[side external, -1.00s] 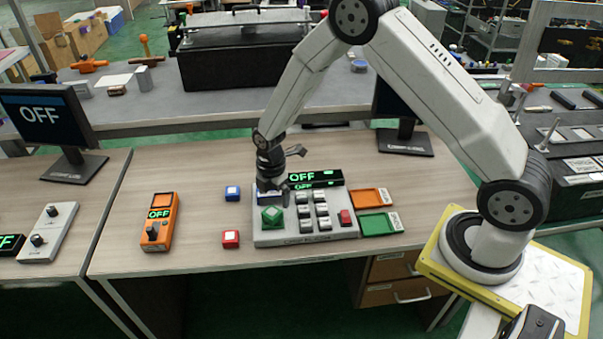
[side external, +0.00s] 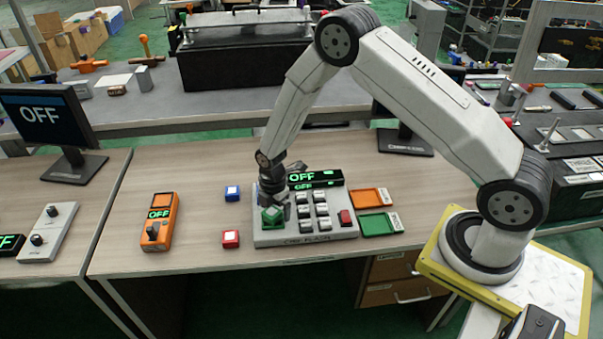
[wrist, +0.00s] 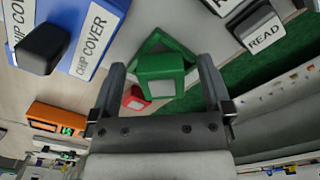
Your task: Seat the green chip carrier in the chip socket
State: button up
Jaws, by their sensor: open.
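The green chip carrier (side external: 272,216) is at the front left of the grey panel, and it also shows in the wrist view (wrist: 162,75). It is a block with a pale top, above a wider green diamond-shaped part. My gripper (side external: 272,203) is over it, open, fingers pointing down. In the wrist view one finger is on each side of the carrier, with visible gaps. I cannot make out the chip socket separately. The blue chip cover (wrist: 95,35) with a black knob (wrist: 42,45) is beside the carrier; in the side view my gripper mostly hides it.
The panel has several keys (side external: 304,211), a red button (side external: 345,217) and a display (side external: 316,178) reading OFF. A blue block (side external: 232,193) and a red block (side external: 231,239) lie to its left, near an orange meter (side external: 160,222). Orange (side external: 370,198) and green (side external: 377,224) trays lie right.

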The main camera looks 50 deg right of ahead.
grip_shut()
jog(key=shift+r, duration=0.1)
dwell(0.3)
jog(key=shift+r, duration=0.7)
jog(key=s+r, duration=1.1)
jog(key=s, duration=0.3)
jog(key=shift+r, duration=0.2)
jog(key=shift+d, duration=0.1)
